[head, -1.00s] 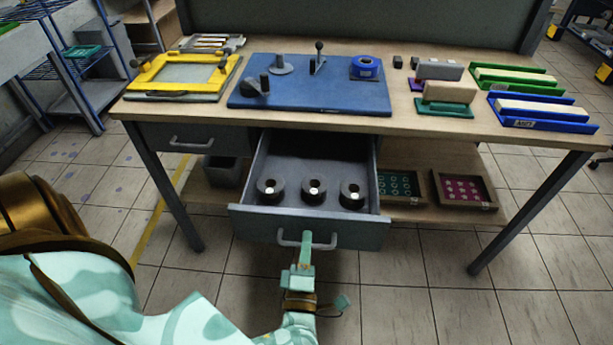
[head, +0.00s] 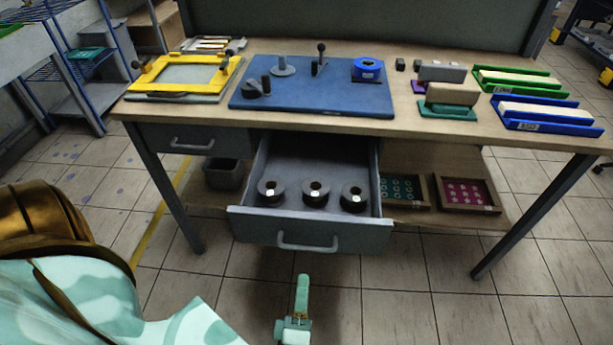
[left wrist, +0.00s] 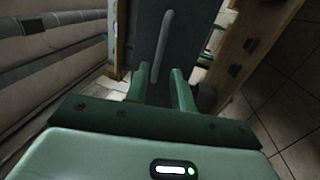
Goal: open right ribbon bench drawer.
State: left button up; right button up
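The right drawer (head: 250,222) of the bench is pulled out, and its front bears a pale bar handle (head: 308,244). Three dark ribbon rolls (head: 315,194) stand inside it. My left gripper (head: 302,282) is in front of and below the handle, apart from it. In the left wrist view, its two fingers (left wrist: 161,88) are spread with nothing between them, and the handle (left wrist: 162,45) shows beyond their tips on the dark drawer front (left wrist: 145,30). My right gripper is not in view.
The left drawer (head: 160,138) is shut. The bench top holds a blue board (head: 310,103), a yellow frame (head: 150,75) and coloured trays (head: 545,120). A lower shelf carries a grey bin (head: 222,175) and boxes of rings (head: 466,194). Tiled floor in front is clear.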

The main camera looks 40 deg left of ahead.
pick_arm(q)
jog(key=v, duration=0.3)
jog(key=shift+s+d, duration=0.15)
jog(key=shift+f, duration=0.1)
